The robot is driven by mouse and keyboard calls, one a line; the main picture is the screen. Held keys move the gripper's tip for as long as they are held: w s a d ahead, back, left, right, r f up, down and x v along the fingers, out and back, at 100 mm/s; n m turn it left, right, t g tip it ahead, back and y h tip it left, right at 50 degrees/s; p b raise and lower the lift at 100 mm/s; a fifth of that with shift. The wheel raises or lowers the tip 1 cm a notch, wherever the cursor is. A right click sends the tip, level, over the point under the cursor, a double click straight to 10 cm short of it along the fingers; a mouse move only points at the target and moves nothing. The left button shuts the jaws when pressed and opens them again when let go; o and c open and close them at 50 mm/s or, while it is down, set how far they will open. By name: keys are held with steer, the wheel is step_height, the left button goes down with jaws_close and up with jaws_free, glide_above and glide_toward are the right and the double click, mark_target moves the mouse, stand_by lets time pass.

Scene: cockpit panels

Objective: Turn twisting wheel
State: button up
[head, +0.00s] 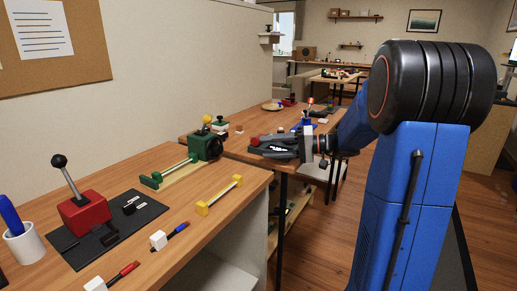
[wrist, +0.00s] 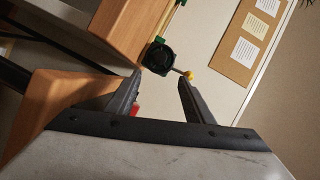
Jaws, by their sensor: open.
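The twisting wheel is a dark round wheel (wrist: 160,57) with a yellow handle knob (wrist: 188,75), mounted on a green vise-like device. In the head view the green device (head: 204,146) stands at the far right end of the near bench, with its yellow knob (head: 207,119) at the top. My gripper (head: 256,146) is to the right of the wheel, apart from it, beyond the bench end. In the wrist view my gripper (wrist: 160,80) is open and empty. The wheel shows ahead between and beyond the fingertips, with the knob near the right finger.
A red lever box (head: 84,212) on a black mat, a white cup (head: 22,243), a yellow bracket (head: 219,195) and screwdriver-like tools (head: 169,236) lie on the near bench. A second bench (head: 240,128) stands behind. A wall with a corkboard (head: 45,40) bounds the left.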

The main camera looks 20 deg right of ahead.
mark_target(221, 149)
steer(key=shift+v, duration=0.75)
steer(key=s+a+m+t, duration=0.1)
steer(key=m, duration=0.4)
steer(key=s+a+f+m+t+h, duration=0.1)
steer(key=s+a+m+t, duration=0.1)
steer(key=m, duration=0.4)
steer(key=s+a+f+m+t+h, duration=0.1)
steer(key=a+m+t, duration=0.1)
steer(key=m, duration=0.3)
steer(key=shift+s+m, duration=0.2)
steer(key=shift+m, duration=0.2)
steer(key=m, duration=0.1)
steer(key=m+h, duration=0.1)
steer(key=shift+s+a+f+m+t, duration=0.2)
steer(key=shift+s+f+m+t, duration=0.1)
steer(key=shift+s, duration=0.05)
steer(key=x, duration=1.7)
steer(key=shift+w+f, duration=0.1)
steer(key=shift+w, duration=0.1)
steer(key=c, duration=1.1)
